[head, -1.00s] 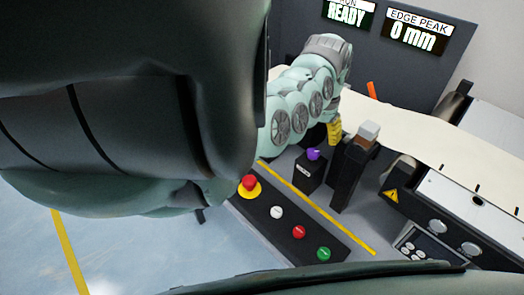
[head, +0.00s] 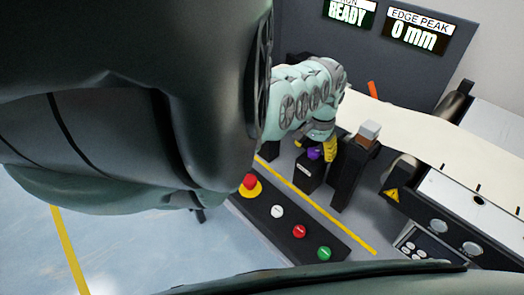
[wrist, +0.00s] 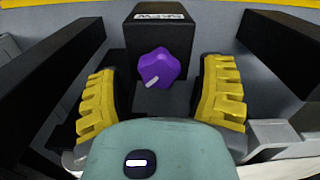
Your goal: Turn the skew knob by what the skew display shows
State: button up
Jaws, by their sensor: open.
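The purple skew knob (head: 314,153) sits on a black box (head: 309,174). It also shows in the wrist view (wrist: 160,67), lobed, with a white pointer mark toward the lower left. The box's white label is upside down in the wrist view. My gripper (head: 315,146) is open at the knob, with one yellow finger on each side; in the wrist view the gripper (wrist: 160,92) shows gaps between both fingers and the knob. The edge peak display (head: 416,32) reads 0 mm. Another display (head: 347,12) reads READY, its heading cut off. No display labelled skew is readable.
A dark post with a light cap (head: 369,132) stands just right of the knob box. In front runs a button panel (head: 262,209) with a red emergency stop (head: 250,182) and white, red and green buttons. A cream belt (head: 400,125) lies behind.

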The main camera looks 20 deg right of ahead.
jog(key=shift+c, duration=0.3)
jog(key=c, duration=1.1)
jog(key=shift+a+m, duration=0.1)
jog(key=shift+m, duration=0.3)
jog(key=shift+w+a+m, duration=0.1)
jog(key=shift+m, duration=0.2)
jog(key=m+b, duration=0.2)
jog(key=m, duration=0.1)
jog(key=m+b, duration=0.2)
jog(key=shift+f, duration=0.25)
jog(key=m+b, duration=0.2)
jog(key=m, duration=0.1)
jog(key=m+b, duration=0.1)
jog(key=m, duration=0.1)
jog(key=shift+s+r, duration=0.2)
jog(key=shift+s, duration=0.05)
jog(key=shift+m, duration=0.3)
